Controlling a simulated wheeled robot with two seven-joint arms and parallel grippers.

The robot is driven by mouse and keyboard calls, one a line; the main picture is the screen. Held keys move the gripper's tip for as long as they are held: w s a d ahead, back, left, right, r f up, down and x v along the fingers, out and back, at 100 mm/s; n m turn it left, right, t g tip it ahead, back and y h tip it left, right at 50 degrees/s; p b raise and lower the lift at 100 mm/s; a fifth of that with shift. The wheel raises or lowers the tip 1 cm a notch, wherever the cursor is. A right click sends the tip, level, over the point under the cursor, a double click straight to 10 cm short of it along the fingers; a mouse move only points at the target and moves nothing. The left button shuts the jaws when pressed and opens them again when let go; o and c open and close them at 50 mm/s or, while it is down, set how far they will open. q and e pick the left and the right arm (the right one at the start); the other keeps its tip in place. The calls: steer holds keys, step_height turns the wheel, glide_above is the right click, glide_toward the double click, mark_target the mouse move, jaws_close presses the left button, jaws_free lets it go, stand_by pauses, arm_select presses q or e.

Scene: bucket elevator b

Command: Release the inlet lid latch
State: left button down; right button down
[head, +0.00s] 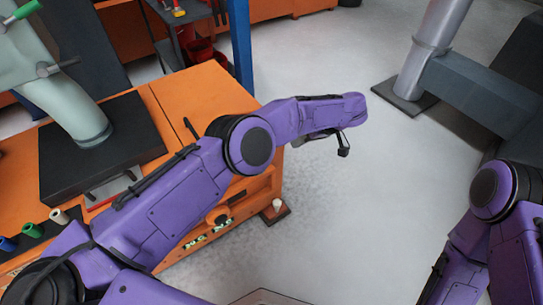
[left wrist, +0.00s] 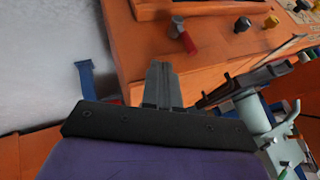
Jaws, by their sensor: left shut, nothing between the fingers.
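My left gripper (left wrist: 160,82) is shut and empty in the left wrist view, its two grey fingers together in front of a black bar. In the head view my left arm reaches across the middle, and its hand hangs over the open floor, right of the orange workbench; the fingers are hard to make out there. I cannot pick out the inlet lid or its latch for certain in either view. No contact between the left gripper and anything shows. My right arm is at the lower right of the head view, with its gripper out of view.
The orange workbench (head: 195,95) carries a pale curved pipe (head: 75,105) on a dark plate (head: 130,135). A blue post (head: 239,45) stands behind it. A grey column (head: 428,45) on a dark foot stands at upper right. Pale floor between them is clear.

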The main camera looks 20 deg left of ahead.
arm_select(q)
steer(key=s+a+f+p, duration=0.2)
steer(key=a+f, duration=0.5)
steer(key=a, duration=0.1)
steer(key=shift+s+a, duration=0.15)
steer(key=shift+s, duration=0.25)
